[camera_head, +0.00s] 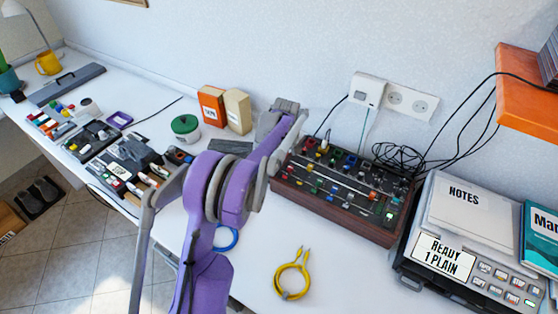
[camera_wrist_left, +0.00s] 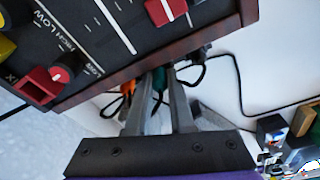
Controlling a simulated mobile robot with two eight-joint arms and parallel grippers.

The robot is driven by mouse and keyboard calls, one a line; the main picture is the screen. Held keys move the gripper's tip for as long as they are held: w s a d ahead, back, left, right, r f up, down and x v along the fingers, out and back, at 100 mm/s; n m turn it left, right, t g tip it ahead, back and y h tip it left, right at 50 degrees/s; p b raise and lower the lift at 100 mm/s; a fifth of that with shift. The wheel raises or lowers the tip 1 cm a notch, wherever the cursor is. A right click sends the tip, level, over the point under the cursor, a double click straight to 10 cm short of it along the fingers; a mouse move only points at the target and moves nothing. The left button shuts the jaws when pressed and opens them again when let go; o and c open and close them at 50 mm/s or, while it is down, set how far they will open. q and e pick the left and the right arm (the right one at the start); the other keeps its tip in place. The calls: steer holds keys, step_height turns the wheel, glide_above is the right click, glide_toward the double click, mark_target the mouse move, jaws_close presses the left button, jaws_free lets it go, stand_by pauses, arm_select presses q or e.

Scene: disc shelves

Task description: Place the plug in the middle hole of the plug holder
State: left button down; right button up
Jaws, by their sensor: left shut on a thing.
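My left gripper (camera_head: 285,104) is at the back of the table by the wall, beside the synthesizer's far left corner. In the left wrist view its two fingers (camera_wrist_left: 158,82) are shut on a teal thing (camera_wrist_left: 160,78), seemingly the plug, only a small part of which shows. An orange piece (camera_wrist_left: 128,88) shows just outside the left finger, and a dark cable (camera_wrist_left: 192,72) lies right of the fingers. I cannot make out the plug holder or its middle hole in either view. In the head view my own arm and gripper hide the plug.
The wood-sided synthesizer (camera_head: 340,192) stands right of the gripper; its edge is close to the fingers. Orange and cream boxes (camera_head: 224,110) and a green-lidded tub (camera_head: 186,127) stand to the left. A yellow cable (camera_head: 290,282) lies in front. Wall sockets (camera_head: 410,101) are behind.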

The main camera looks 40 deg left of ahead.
arm_select(q)
steer(key=shift+f, duration=0.85)
